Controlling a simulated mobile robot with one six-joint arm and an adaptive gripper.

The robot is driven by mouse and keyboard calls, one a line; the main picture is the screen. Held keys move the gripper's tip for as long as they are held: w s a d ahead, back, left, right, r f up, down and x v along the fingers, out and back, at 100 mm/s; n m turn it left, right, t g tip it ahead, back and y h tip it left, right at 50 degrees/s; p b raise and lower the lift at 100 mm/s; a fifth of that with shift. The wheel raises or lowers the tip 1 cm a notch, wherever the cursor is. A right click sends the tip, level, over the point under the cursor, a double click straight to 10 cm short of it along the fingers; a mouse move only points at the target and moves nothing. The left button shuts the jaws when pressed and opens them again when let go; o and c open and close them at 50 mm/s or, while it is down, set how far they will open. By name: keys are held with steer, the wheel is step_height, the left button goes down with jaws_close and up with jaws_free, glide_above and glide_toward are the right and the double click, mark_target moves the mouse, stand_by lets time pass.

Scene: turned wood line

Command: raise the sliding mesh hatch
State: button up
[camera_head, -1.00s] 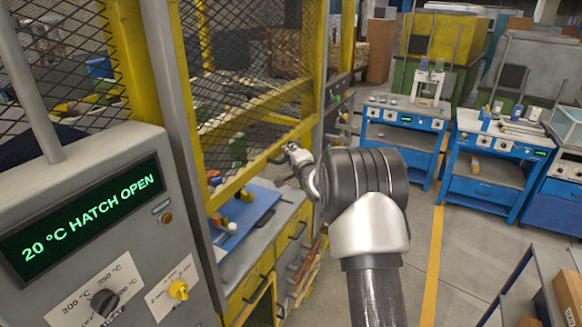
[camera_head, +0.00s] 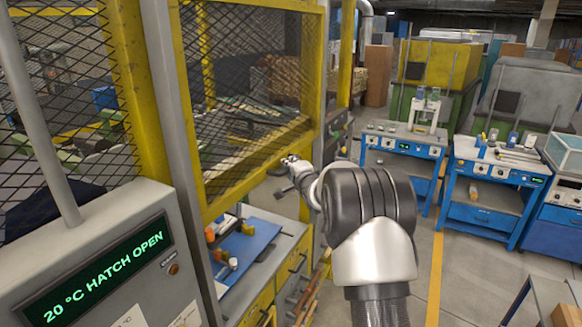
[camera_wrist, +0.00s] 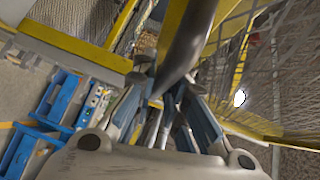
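The sliding mesh hatch (camera_head: 245,177) is a yellow-framed wire panel at the left middle of the head view, with its lower bar above the bench opening. My gripper (camera_head: 289,161) is at the right part of that lower bar. In the wrist view a dark round handle bar (camera_wrist: 190,42) runs between the fingers of my gripper (camera_wrist: 163,95), which appear closed around it. The hatch's mesh (camera_wrist: 285,70) fills the right of that view. The exact finger contact is partly hidden by the bar. The display (camera_head: 95,272) reads "20 °C HATCH OPEN".
Below the hatch, a blue mat (camera_head: 252,243) with small orange and white pieces lies on the bench. A grey control cabinet (camera_head: 185,235) stands at the left. Blue workbenches (camera_head: 400,150) stand at the back right. Open floor with a yellow line (camera_head: 438,255) lies right of my arm.

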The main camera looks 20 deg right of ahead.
steer(key=shift+o, duration=0.8)
steer(key=s+a+r, duration=0.1)
steer(key=s, duration=1)
steer(key=shift+s+a+r, duration=0.3)
steer(key=shift+s, duration=0.1)
steer(key=s+a+f+n+g+b, duration=0.4)
steer(key=s+a+f+n+b, duration=0.1)
steer(key=s, duration=0.9)
steer(key=s+a+f+n+g+y+b, duration=0.1)
steer(key=s+a+f+n+g+b, duration=0.2)
steer(key=s, duration=1.1)
steer(key=s+a+f+n+g+y+b, duration=0.1)
steer(key=s+a+f+n+g+b, duration=0.3)
steer(key=s+a+f+n+b, duration=0.5)
steer(key=s+a+f, duration=0.3)
steer(key=s+a, duration=0.1)
steer(key=s, duration=0.1)
steer(key=shift+s+f+n+g, duration=0.2)
steer(key=shift+s+n+g, duration=0.1)
steer(key=shift+s+n, duration=0.1)
